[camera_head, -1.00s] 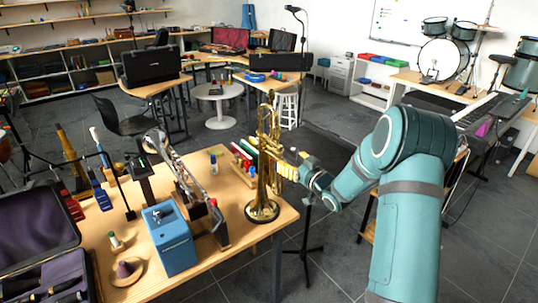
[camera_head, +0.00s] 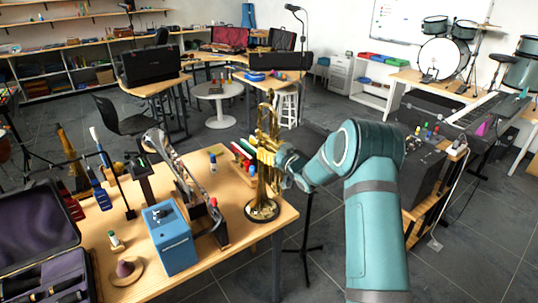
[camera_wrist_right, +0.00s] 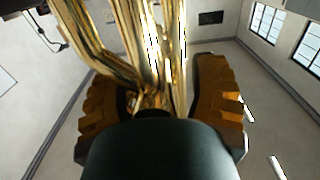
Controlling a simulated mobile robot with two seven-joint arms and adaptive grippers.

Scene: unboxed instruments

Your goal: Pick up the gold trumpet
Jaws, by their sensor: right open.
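The gold trumpet (camera_head: 264,185) stands upright, bell down, near the right corner of the wooden table in the head view. My right gripper (camera_head: 268,158) is at the trumpet's valve section, reaching in from the right. In the right wrist view the trumpet's gold tubes (camera_wrist_right: 140,45) run between the two brown finger pads (camera_wrist_right: 155,110) of my right gripper. The pads stand apart on either side of the tubes, with a gap visible at the right pad. The dark gripper body hides the near part of the trumpet. My left gripper is in neither view.
A blue box (camera_head: 172,240) and a silver instrument (camera_head: 170,160) stand left of the trumpet on the table (camera_head: 235,232). Colored blocks (camera_head: 242,150) lie just behind the trumpet. An open instrument case (camera_head: 40,245) is at the far left. A microphone stand (camera_head: 305,60) rises behind.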

